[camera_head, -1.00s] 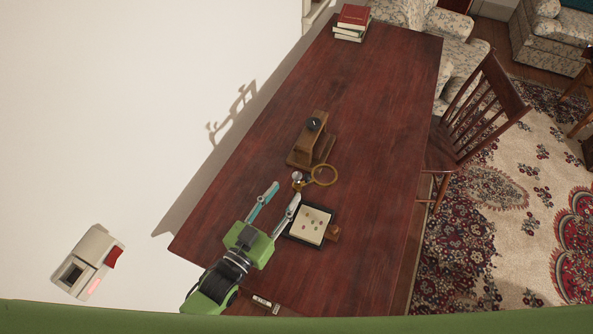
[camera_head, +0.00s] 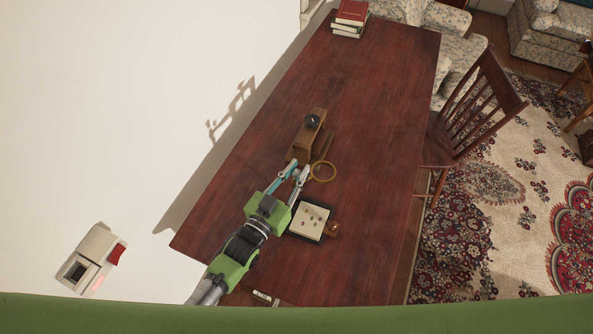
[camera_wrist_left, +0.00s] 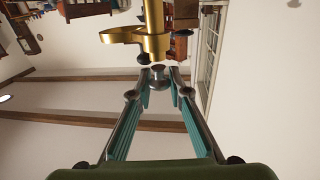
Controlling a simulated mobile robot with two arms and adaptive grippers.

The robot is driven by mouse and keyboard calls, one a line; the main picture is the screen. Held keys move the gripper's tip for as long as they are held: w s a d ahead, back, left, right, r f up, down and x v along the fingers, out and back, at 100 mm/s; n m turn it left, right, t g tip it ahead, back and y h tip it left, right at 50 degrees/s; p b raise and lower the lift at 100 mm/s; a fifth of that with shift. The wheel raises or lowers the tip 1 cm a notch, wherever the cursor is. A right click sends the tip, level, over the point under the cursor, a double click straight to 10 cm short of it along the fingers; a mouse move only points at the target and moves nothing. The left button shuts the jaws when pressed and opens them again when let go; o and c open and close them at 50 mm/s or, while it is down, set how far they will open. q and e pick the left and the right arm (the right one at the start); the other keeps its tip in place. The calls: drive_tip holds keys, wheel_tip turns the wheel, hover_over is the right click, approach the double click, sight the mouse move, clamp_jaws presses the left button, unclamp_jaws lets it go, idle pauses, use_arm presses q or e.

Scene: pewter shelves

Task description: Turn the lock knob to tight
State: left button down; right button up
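The lock knob (camera_wrist_left: 158,78) is a small silver knob, seen in the left wrist view just below a gold bracket (camera_wrist_left: 150,42). In the head view it is largely hidden by my fingertips. My left gripper (camera_head: 299,168) reaches it from the lower left. In the left wrist view its two fingertips (camera_wrist_left: 159,76) lie on either side of the knob and appear to touch it. A brass ring (camera_head: 323,171) lies just right of the fingers in the head view. I cannot make out any tight mark. My right gripper is not in view.
A wooden stand with a black round top (camera_head: 313,121) is just beyond the gripper. A dark tray (camera_head: 291,231) with a pale sheet lies right of my gripper. The table's (camera_head: 370,100) far half is mostly clear.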

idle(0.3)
use_arm(q)
drive_tip(key=m+g+h+b, duration=0.2)
drive_tip(key=h, duration=0.1)
drive_tip(key=shift+w+a+f+m, duration=0.1)
drive_tip(key=shift+a+f+m, duration=0.1)
drive_tip(key=shift+m, duration=0.1)
drive_tip(key=m+g+h+b, duration=0.2)
drive_tip(key=g+h+b, duration=0.1)
drive_tip(key=b, duration=0.1)
drive_tip(key=shift+m+g, duration=0.3)
drive_tip(key=shift+m, duration=0.1)
drive_tip(key=shift+d+m+g+h+b, duration=0.1)
drive_tip(key=shift+m+g+h+b, duration=0.55)
drive_tip(key=shift+g+b, duration=0.35)
drive_tip(key=shift+r+m+g, duration=0.15)
drive_tip(key=shift+m+g, duration=0.2)
drive_tip(key=shift+g, duration=0.15)
drive_tip(key=c, duration=1.9)
unclamp_jaws()
